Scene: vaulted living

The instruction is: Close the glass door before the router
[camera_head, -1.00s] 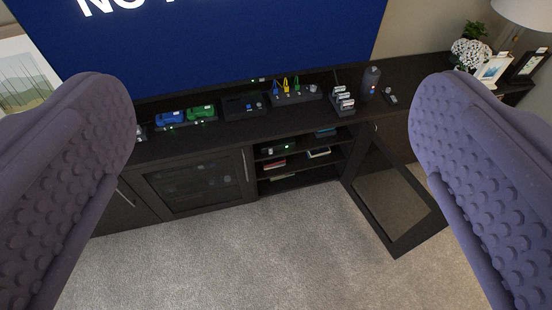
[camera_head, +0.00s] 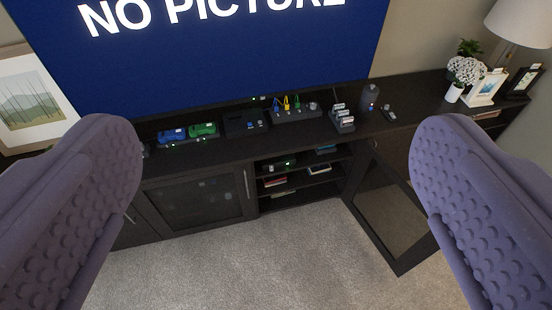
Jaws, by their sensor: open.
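The glass door (camera_head: 393,211) has a dark frame and a clear pane. It stands swung open toward me, at the right of the open cabinet bay. Inside the bay a small dark device with a green light (camera_head: 281,164), which looks like the router, sits on the top shelf. Books and boxes lie on the shelves below it. My gripper (camera_head: 278,190) is open, with its two purple studded fingers wide apart at the left and right of the view. Nothing is between them close by. The right finger covers part of the view just right of the door.
A second glass door (camera_head: 196,203), left of the bay, is shut. The cabinet top (camera_head: 225,148) holds blue and green toy cars, a switch box, a power strip and a dark cylinder. White flowers (camera_head: 466,72) and a lamp stand right. Grey carpet (camera_head: 270,262) before the cabinet is clear.

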